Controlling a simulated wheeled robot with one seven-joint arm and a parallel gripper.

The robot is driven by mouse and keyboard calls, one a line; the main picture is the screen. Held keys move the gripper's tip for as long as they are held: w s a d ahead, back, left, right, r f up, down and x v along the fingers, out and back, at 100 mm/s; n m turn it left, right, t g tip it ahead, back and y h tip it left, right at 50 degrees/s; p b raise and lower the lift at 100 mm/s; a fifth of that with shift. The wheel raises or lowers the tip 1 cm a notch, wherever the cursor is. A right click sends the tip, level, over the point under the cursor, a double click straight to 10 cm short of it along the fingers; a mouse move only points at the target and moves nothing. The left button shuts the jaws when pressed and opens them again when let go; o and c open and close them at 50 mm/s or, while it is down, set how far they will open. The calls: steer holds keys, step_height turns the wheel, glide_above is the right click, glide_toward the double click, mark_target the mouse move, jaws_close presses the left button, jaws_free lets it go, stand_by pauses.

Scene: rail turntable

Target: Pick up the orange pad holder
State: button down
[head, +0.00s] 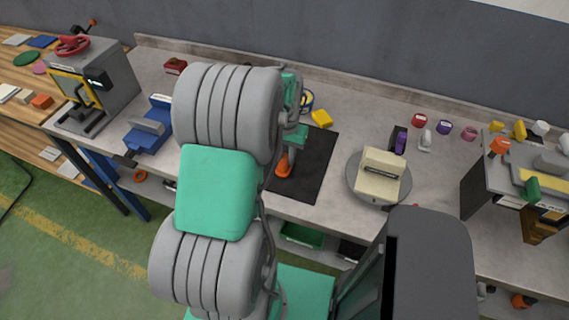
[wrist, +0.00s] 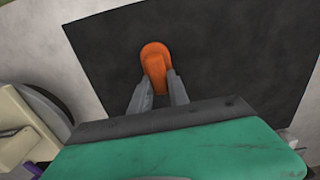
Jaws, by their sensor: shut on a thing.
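The orange pad holder (head: 283,168) is at the left part of the black mat (head: 314,168) in the head view, just below my gripper (head: 288,152). In the wrist view the orange pad holder (wrist: 155,62) shows as a rounded orange piece over the black mat (wrist: 225,50). My gripper (wrist: 160,84) has its two grey fingers closed on the near end of the holder. The fingers cover that end. I cannot tell whether the holder touches the mat or is a little above it.
A round turntable (head: 355,190) with a cream block (head: 382,176) stands right of the mat. A yellow piece (head: 321,118) lies behind the mat. A blue vise (head: 150,128) is at the left. A purple-topped item (head: 400,142) stands behind the turntable.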

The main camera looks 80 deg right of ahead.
steer(key=shift+r, duration=0.5)
steer(key=s+a+r+b, duration=0.4)
steer(key=s+a+r, duration=0.3)
steer(key=a+r, duration=0.5)
steer(key=c, duration=1.8)
jaws_free()
steer(key=shift+s, duration=0.1)
steer(key=shift+c, duration=0.2)
jaws_close()
